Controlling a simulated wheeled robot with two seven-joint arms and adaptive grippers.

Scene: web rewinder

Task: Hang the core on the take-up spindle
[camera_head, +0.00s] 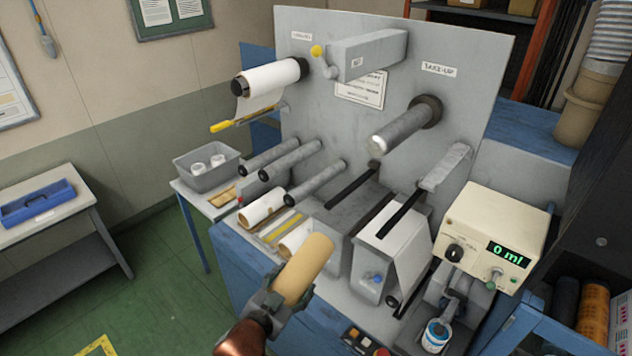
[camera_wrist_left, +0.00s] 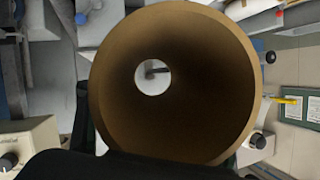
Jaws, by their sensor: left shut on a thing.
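My left gripper (camera_head: 272,303) is shut on a brown cardboard core (camera_head: 304,266) near its lower end. The core is tilted, its far end pointing up and right, in front of the machine. In the left wrist view the hollow core (camera_wrist_left: 215,90) fills the middle, and through its bore a small grey piece shows against a light background. The take-up spindle (camera_head: 395,132) is a bare grey cylinder sticking out of the upright panel under the take-up label, up and right of the core and apart from it. My right gripper is not in view.
The unwind roll (camera_head: 272,76) hangs at the panel's upper left. Grey rollers (camera_head: 315,183) and a block with black rails (camera_head: 390,235) lie between core and panel. A cream meter box (camera_head: 495,232) and a small cup (camera_head: 436,335) stand at right.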

